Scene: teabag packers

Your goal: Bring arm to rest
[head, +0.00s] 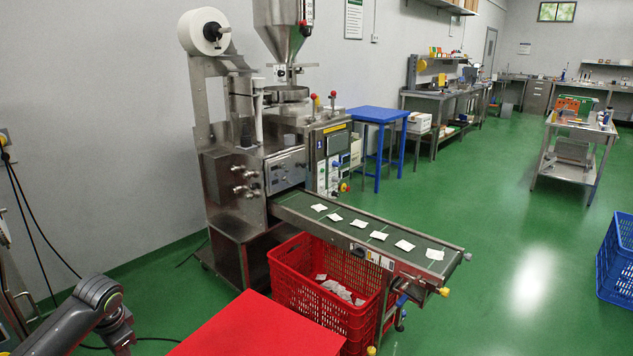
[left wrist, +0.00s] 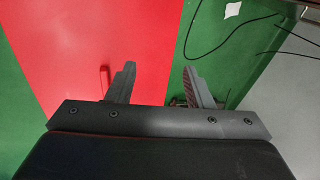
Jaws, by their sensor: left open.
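My left arm (head: 95,305) comes in at the lower left of the head view; its gripper is out of that picture. In the left wrist view my left gripper (left wrist: 160,88) is open, with its two fingers wide apart and nothing between them. One finger shows against a red surface and the other against the green floor. The red table top (head: 258,328) is at the bottom of the head view and also shows in the left wrist view (left wrist: 100,40). My right gripper is in neither view.
A teabag packing machine (head: 262,165) stands ahead, with several teabags on its conveyor (head: 350,222). A red crate (head: 320,298) holding teabags stands below the conveyor. A blue table (head: 378,115) and a blue crate (head: 618,255) are farther off.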

